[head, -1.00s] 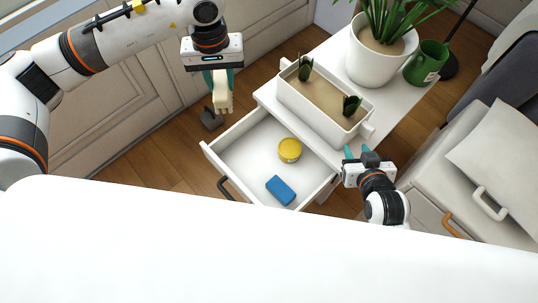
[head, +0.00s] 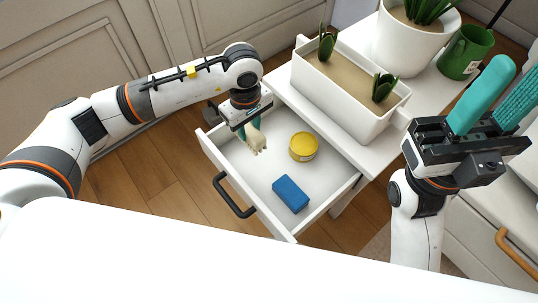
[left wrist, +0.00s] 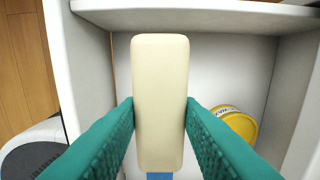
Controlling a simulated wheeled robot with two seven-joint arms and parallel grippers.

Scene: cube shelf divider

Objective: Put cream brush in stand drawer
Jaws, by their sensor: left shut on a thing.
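The cream brush (head: 257,142) is held in my left gripper (head: 251,127), bristles down. In the left wrist view the brush's pale back (left wrist: 160,100) is clamped between the two teal fingers (left wrist: 160,118). The stand drawer (head: 225,163) is pulled open, and the brush hangs over its inside, near the left part. I cannot tell whether the bristles touch the drawer floor. My right gripper (head: 509,92) is empty, its teal fingers apart, raised to the right of the stand.
In the drawer are a yellow tin (head: 303,146) and a blue block (head: 290,194). A white planter (head: 348,108), a white pot (head: 400,48) and a green mug (head: 466,52) stand on the stand top. The drawer's front left floor is clear.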

